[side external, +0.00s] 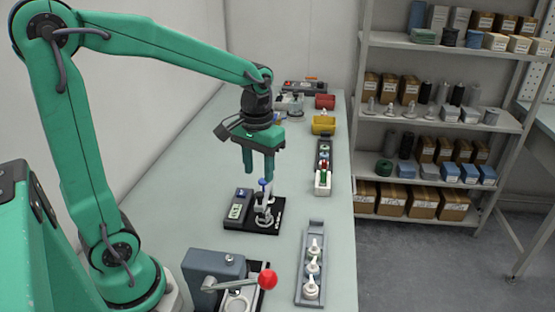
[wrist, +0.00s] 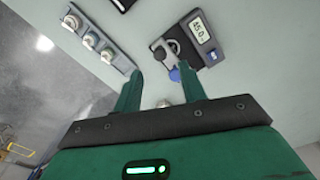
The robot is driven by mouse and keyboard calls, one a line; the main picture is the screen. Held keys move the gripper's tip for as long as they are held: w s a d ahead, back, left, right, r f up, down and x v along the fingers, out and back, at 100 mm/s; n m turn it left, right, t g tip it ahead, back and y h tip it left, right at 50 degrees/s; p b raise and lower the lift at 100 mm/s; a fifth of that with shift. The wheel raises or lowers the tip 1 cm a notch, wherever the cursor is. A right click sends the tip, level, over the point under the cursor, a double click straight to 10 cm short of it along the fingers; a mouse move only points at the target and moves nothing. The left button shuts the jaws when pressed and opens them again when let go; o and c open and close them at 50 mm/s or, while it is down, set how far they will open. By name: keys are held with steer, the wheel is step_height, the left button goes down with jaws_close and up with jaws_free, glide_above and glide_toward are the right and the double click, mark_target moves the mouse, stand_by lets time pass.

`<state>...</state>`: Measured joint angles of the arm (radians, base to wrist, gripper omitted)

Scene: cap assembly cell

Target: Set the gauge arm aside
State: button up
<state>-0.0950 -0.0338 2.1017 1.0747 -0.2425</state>
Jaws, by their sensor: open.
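The gauge (side external: 239,205) has a dark base and a small digital display, which also shows in the wrist view (wrist: 197,29). The gauge arm stands on it, pale with a blue knob (side external: 262,182) on top; the knob also shows in the wrist view (wrist: 175,74). My gripper (side external: 258,178) points down with its fingers apart and empty, right above the gauge. In the wrist view my gripper (wrist: 160,72) has the blue knob near its right fingertip. I cannot tell whether the knob is between the fingers. The lower gauge arm is partly hidden.
A grey tray (side external: 303,293) with white nozzle-like caps lies at front right. A press (side external: 213,265) with a red-ball lever stands in front. A narrow rack (side external: 323,165) of small parts, a yellow bin (side external: 323,125) and a red bin (side external: 325,101) stand behind.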

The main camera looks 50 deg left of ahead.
mark_target(259, 193)
steer(key=shift+f, duration=2.9)
jaws_close()
